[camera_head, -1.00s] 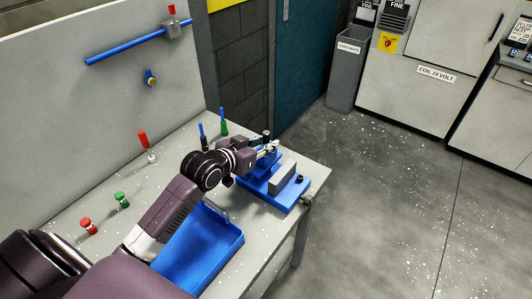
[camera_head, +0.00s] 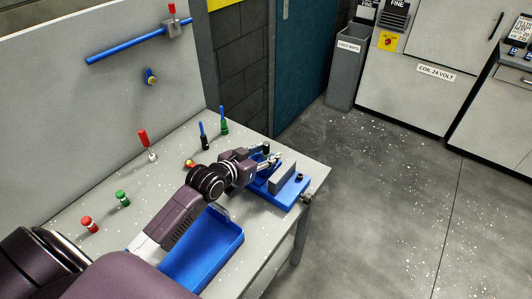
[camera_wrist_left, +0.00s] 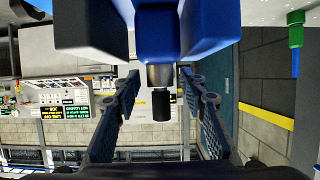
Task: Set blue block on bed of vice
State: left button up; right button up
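The blue vice (camera_head: 289,193) with a grey jaw plate (camera_head: 282,177) stands at the table's right end in the head view. My left gripper (camera_head: 273,161) is at the vice's back left, just above it. In the left wrist view, my left gripper (camera_wrist_left: 162,95) has its two fingers spread apart, with a black knob (camera_wrist_left: 161,104) on a grey shaft showing between them. Blue shapes (camera_wrist_left: 156,30) fill the top of that view beyond the fingertips. I cannot tell the blue block apart from the blue vice. My right gripper is not in view.
A blue tray (camera_head: 225,240) lies in front of my left arm. Green (camera_head: 123,198) and red (camera_head: 88,224) knobs, a red-handled lever (camera_head: 145,142) and two upright handles (camera_head: 203,138) stand on the grey table (camera_head: 165,180). Open floor lies to the right.

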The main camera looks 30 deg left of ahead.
pick_arm(q)
jog(key=b+v, duration=0.1)
jog(key=v, duration=1.1)
jog(key=shift+b, duration=0.4)
jog(key=shift+s+f, duration=0.1)
jog(key=shift+f, duration=0.05)
